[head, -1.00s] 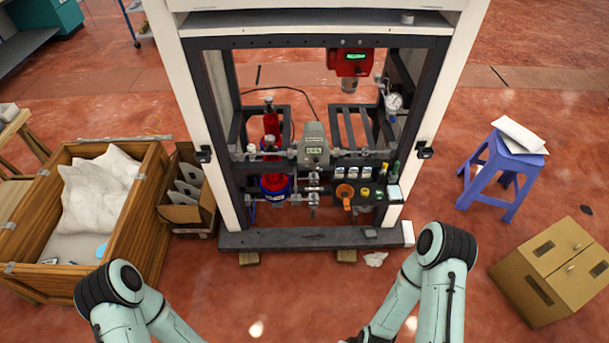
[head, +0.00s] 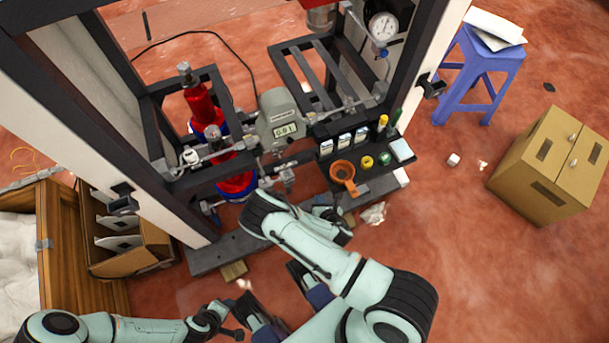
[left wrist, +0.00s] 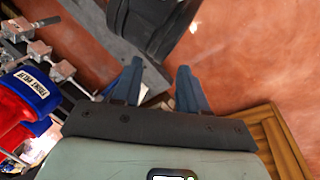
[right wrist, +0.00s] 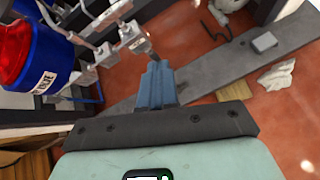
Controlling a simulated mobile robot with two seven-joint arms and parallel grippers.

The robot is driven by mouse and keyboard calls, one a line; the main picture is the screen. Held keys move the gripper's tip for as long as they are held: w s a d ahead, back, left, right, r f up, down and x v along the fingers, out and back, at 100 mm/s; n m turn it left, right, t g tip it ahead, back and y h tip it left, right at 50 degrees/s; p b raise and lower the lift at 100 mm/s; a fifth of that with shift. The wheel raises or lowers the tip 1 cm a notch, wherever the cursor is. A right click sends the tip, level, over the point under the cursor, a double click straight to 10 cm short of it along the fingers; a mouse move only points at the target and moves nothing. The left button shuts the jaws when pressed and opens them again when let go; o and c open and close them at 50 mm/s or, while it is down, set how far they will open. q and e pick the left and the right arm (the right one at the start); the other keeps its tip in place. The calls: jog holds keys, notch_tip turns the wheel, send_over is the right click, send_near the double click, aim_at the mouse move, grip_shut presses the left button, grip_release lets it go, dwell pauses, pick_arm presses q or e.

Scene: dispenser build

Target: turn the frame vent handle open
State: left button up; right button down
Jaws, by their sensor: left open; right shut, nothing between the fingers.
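Silver valve fittings (head: 284,174) sit low on the dark frame, right of a red cylinder with a blue collar (head: 236,184). I cannot tell for sure which part is the vent handle, nor its angle. My right gripper (right wrist: 155,72) is shut and empty, its fingertips just below a silver fitting (right wrist: 132,38) in the right wrist view; contact cannot be told. In the head view my right arm covers the area around its fingers. My left gripper (left wrist: 157,82) is open and empty, with a dark rounded arm joint beyond its fingers.
A grey base beam (head: 225,250) runs along the frame's foot. An orange ring-shaped holder (head: 342,177) and small bottles stand right of the valves. A wooden crate (head: 58,245) and an open carton (head: 130,258) are at left.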

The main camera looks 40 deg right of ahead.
jog(key=w+a+n+t+y+b, duration=0.1)
jog(key=w+n+t, duration=0.1)
jog(key=w+n, duration=0.2)
pick_arm(q)
jog(key=w+a+f+t+y+b, duration=0.1)
jog(key=w+a+f+b, duration=0.15)
jog(key=w+f, duration=0.2)
pick_arm(e)
send_near(286, 168)
notch_tip(286, 168, down, 2)
jog(key=s+d, duration=0.1)
jog(key=d, duration=0.2)
pick_arm(q)
jog(key=shift+n+g, duration=0.3)
jog(key=shift+g, duration=0.1)
jog(key=s+f, duration=0.1)
jog(key=s+f+b, duration=0.2)
jog(key=shift+s+a+f, duration=0.15)
jog(key=shift+a+f, duration=0.1)
pick_arm(e)
jog(key=w+d+f, duration=0.1)
jog(key=w, duration=0.4)
jog(key=shift+w+f+n, duration=0.2)
jog(key=shift+w+n, duration=0.1)
jog(key=shift+w, duration=0.1)
pick_arm(q)
jog(key=shift+r, duration=0.15)
pick_arm(e)
jog(key=shift+s+d, duration=0.1)
